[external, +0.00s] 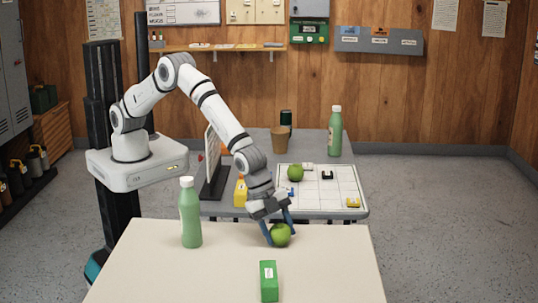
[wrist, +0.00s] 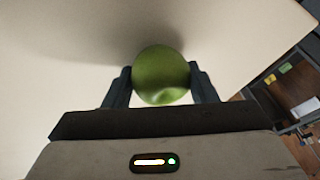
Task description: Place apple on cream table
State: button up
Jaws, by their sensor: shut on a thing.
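A green apple (external: 280,235) is between the fingers of my gripper (external: 279,232), at the far edge area of the cream table (external: 330,265). In the wrist view my gripper (wrist: 160,85) is shut on the apple (wrist: 160,72), with a dark finger on each side of it. The cream table top (wrist: 60,50) lies behind the apple in that view, with a soft shadow on it. I cannot tell whether the apple touches the table top. Another green apple (external: 295,173) sits on the white gridded board on the grey table behind.
On the cream table, a green bottle (external: 190,215) stands to the left and a green box (external: 269,281) stands in front.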

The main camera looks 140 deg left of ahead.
jog(key=shift+f, duration=0.15)
jog(key=o, duration=1)
